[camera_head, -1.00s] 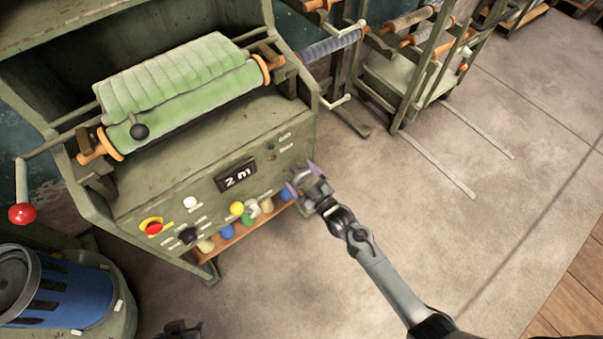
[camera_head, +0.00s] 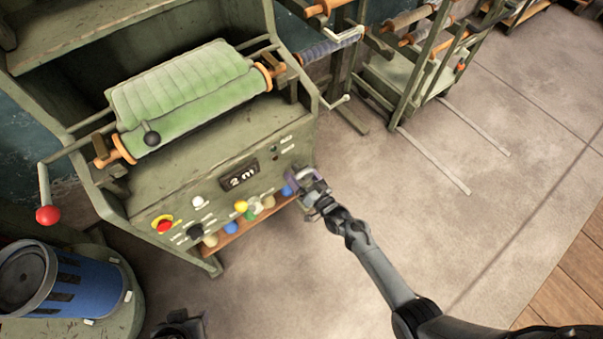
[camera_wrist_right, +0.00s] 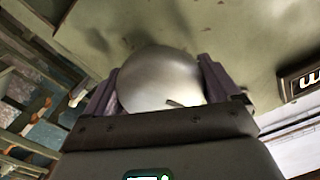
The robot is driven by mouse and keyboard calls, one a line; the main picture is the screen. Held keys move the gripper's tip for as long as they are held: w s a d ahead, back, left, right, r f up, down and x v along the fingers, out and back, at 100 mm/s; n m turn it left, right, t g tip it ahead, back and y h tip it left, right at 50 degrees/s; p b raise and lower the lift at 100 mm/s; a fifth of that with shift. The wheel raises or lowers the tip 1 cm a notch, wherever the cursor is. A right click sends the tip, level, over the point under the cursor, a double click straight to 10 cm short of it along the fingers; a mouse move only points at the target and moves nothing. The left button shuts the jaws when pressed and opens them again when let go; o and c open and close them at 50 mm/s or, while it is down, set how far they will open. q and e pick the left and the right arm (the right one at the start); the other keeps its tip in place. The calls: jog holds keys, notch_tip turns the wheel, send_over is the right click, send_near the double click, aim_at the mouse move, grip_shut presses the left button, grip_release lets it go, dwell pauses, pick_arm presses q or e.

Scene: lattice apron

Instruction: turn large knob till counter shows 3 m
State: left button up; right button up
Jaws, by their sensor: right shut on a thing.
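The large knob (camera_wrist_right: 160,80) is round, smooth and silver-grey; it fills the middle of the right wrist view. It sits on the front panel of the green winding machine. My right gripper (camera_head: 303,182) is at the panel's right end, its purple-grey fingers on both sides of the knob and shut on it. In the head view the gripper mostly hides the knob. The counter (camera_head: 240,176) on the panel reads 2 m; its edge also shows in the right wrist view (camera_wrist_right: 303,81). A dark part, possibly my left gripper (camera_head: 180,325), shows at the bottom edge, with no fingers visible.
Small coloured knobs and a red button (camera_head: 164,226) line the panel left of my right gripper. A green fabric roll (camera_head: 185,90) and a red-handled crank (camera_head: 48,214) are above and left.

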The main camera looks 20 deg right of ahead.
jog(key=m+p, duration=0.1)
jog(key=m, duration=0.3)
jog(key=shift+m, duration=0.3)
jog(key=m+p, duration=0.1)
jog(key=m, duration=0.3)
jog(key=shift+a, duration=0.1)
jog(key=shift+m, duration=0.4)
jog(key=o, duration=0.8)
